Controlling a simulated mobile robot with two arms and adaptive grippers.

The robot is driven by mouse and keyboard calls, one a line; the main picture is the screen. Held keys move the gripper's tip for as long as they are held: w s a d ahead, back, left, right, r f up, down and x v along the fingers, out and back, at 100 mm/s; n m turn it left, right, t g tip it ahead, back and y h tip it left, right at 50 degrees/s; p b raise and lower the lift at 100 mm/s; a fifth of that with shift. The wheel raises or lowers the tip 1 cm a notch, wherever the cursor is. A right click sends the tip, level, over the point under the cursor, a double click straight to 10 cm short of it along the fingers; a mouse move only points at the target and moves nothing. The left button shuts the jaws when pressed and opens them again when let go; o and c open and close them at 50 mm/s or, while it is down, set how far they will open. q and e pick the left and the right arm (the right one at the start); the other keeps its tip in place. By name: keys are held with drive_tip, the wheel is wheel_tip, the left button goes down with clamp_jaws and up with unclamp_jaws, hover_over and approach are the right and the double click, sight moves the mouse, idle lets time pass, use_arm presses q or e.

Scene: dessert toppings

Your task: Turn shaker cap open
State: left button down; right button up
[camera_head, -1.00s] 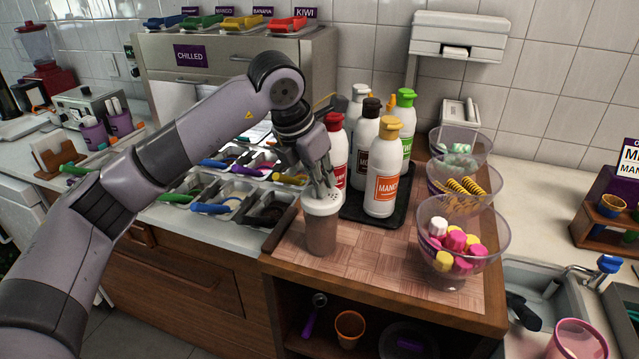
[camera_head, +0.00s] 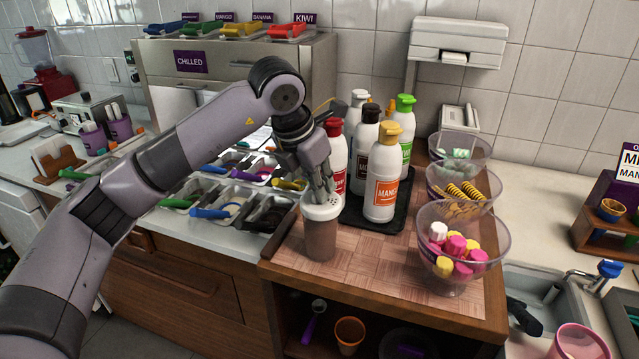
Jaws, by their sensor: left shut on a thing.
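The shaker (camera_head: 321,240) stands upright on the wooden counter, with a brown see-through body and a white cap (camera_head: 322,210) with small holes on top. My left gripper (camera_head: 322,195) comes down on it from above, its fingers shut on the cap. The fingers and wrist hide part of the cap's top, so I cannot tell how far it is turned. My right gripper is not in view.
Sauce bottles (camera_head: 382,180) stand on a black tray (camera_head: 398,215) close behind and right of the shaker. Clear bowls (camera_head: 490,262) of sweets line the counter's right side. Topping bins (camera_head: 235,198) lie to the left. Bare wood is free in front.

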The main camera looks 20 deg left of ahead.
use_arm(q)
drive_tip(key=c, duration=1.7)
unclamp_jaws()
drive_tip(key=v, duration=1.2)
drive_tip(key=shift+a, duration=0.15)
